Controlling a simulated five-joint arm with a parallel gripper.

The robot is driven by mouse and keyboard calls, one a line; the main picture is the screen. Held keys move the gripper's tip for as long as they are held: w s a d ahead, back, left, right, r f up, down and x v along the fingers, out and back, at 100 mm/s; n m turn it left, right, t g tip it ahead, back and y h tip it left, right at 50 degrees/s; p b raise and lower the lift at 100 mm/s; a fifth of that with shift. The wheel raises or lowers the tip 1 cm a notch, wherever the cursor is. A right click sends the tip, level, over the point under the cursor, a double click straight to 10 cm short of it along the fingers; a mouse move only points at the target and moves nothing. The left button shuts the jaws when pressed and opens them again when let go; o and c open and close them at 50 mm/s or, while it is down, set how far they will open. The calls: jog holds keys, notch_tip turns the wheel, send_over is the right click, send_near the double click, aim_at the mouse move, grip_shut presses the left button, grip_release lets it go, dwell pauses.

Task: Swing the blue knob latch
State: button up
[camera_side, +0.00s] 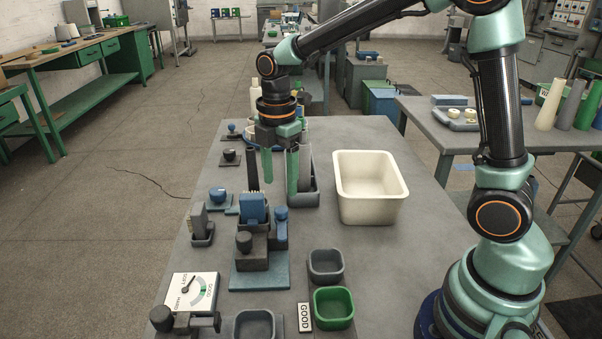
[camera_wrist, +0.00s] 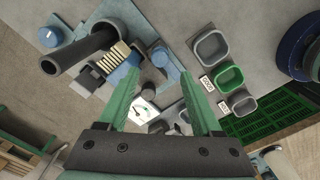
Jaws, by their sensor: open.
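A blue knob (camera_side: 281,214) stands on the right side of a dark fixture on a blue plate (camera_side: 262,276) in the side view. A blue ribbed block (camera_side: 253,208) is beside it. A blue round-topped piece also shows between my fingers in the wrist view (camera_wrist: 160,57). Another blue knob (camera_side: 218,195) sits on a small base to the left. I cannot tell for certain which is the latch. My gripper (camera_side: 280,174) hangs with green fingers pointing down, behind and above the fixture; it is open and empty (camera_wrist: 162,82), apart from the knobs.
A cream bin (camera_side: 370,216) stands right of the fixture. Grey (camera_side: 326,280) and green trays (camera_side: 333,322) sit at the front, beside a GOOD label (camera_side: 304,317). A dial gauge (camera_side: 192,292) is at front left. A grey holder (camera_side: 309,197) is close to my right finger.

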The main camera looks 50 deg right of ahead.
aim_at(281, 209)
notch_tip(281, 209, down, 6)
jog(key=shift+f, duration=0.25)
grip_shut()
